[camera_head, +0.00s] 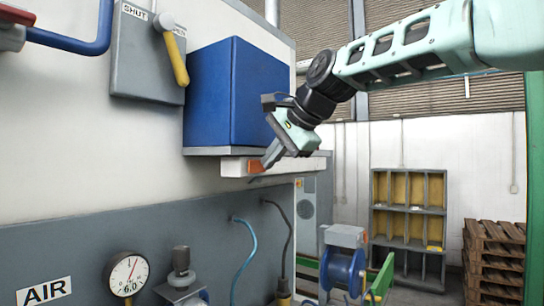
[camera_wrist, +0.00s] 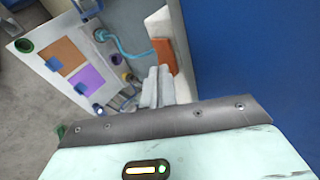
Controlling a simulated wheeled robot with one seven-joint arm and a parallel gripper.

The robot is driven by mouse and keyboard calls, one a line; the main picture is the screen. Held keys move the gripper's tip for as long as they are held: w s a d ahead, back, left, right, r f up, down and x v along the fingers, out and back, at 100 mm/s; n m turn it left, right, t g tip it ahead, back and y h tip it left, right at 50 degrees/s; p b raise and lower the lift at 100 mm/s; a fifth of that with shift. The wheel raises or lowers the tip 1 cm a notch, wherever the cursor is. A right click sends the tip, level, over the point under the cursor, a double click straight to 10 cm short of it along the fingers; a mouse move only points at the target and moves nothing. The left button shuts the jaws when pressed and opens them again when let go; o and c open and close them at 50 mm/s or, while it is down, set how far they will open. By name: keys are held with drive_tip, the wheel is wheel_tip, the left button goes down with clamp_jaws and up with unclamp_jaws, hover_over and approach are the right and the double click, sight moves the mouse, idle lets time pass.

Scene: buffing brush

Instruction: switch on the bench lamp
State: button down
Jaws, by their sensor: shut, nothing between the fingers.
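The bench lamp appears to be the pale bar (camera_head: 234,167) fixed under the blue cabinet, with an orange-red switch (camera_head: 256,166) on its front. No glow shows on it. My gripper (camera_head: 270,160) points down and left, with its fingertips just right of the switch in the head view. In the wrist view my gripper (camera_wrist: 158,84) has its two fingers together with nothing between them. The orange-red part (camera_wrist: 163,55) lies just beyond the fingertips there. Whether the fingers touch it, I cannot tell. My fingers and wrist hide part of the bar.
The blue cabinet (camera_head: 225,95) is close above and behind my gripper. A grey box with a yellow lever (camera_head: 175,55) is on the wall at left. A gauge (camera_head: 128,273) and hoses (camera_head: 245,250) are below.

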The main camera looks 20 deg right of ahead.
drive_tip(key=shift+w+n+y, duration=0.3)
drive_tip(key=shift+n, duration=0.1)
drive_tip(key=shift+s+a, duration=0.55)
drive_tip(key=shift+a, duration=0.15)
drive_tip(key=shift+d, duration=0.1)
